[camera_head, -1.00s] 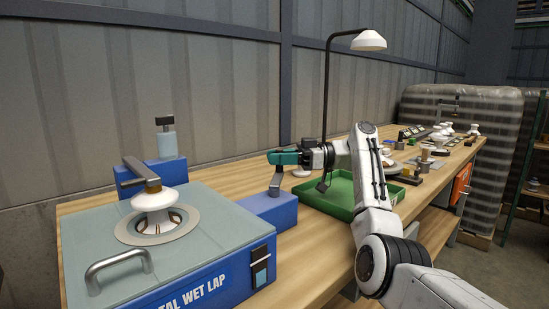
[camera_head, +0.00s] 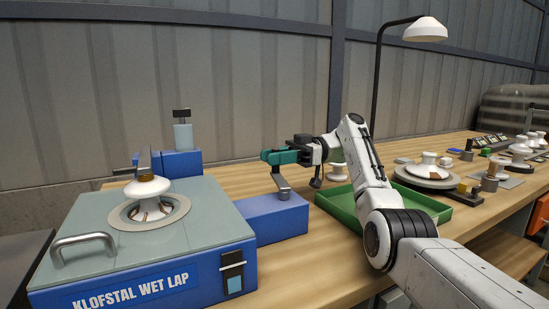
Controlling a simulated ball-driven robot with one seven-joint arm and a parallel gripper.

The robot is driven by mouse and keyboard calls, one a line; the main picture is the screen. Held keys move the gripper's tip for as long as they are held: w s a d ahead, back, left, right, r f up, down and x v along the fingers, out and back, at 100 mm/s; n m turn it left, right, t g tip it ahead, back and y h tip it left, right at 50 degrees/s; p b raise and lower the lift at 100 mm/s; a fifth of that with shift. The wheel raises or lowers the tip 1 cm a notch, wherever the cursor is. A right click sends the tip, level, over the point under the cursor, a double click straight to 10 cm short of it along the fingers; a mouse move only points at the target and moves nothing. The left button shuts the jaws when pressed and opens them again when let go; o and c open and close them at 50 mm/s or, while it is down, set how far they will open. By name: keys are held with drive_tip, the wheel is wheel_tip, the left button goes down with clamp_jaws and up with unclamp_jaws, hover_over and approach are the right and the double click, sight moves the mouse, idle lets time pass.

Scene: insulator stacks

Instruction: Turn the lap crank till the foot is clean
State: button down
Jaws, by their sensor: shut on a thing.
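The blue wet lap (camera_head: 150,245) with its grey top stands at the left of the bench. A white insulator (camera_head: 147,188) sits on its round plate (camera_head: 178,211), under a dark arm (camera_head: 145,160). Brownish marks show low on the insulator; the underside of its foot is hidden. The grey lap crank (camera_head: 281,182) rises from the blue side box (camera_head: 265,218). My gripper (camera_head: 271,157), with teal fingers, is shut at the upper end of the crank. The fingers hide the grip itself.
A green tray (camera_head: 437,207) lies right of the crank, partly behind my arm. A lamp (camera_head: 425,29) overhangs the bench. Several insulators and small parts fill the right end.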

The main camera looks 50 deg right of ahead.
sight(275, 149)
drive_tip(key=shift+f, duration=0.1)
idle(0.3)
drive_tip(key=c, duration=1.1)
unclamp_jaws()
drive_tip(key=shift+w, duration=0.1)
drive_tip(key=shift+o, duration=0.2)
wheel_tip(275, 149, up, 3)
drive_tip(key=shift+r+p, duration=0.1)
drive_tip(key=shift+p, duration=0.85)
drive_tip(key=shift+s+a+r, duration=0.1)
drive_tip(key=shift+s+r, duration=0.1)
drive_tip(key=shift+r, duration=0.05)
drive_tip(key=s+a+r+p, duration=0.4)
drive_tip(key=s+r, duration=0.5)
drive_tip(key=s, duration=0.4)
drive_tip(key=shift+r, duration=0.15)
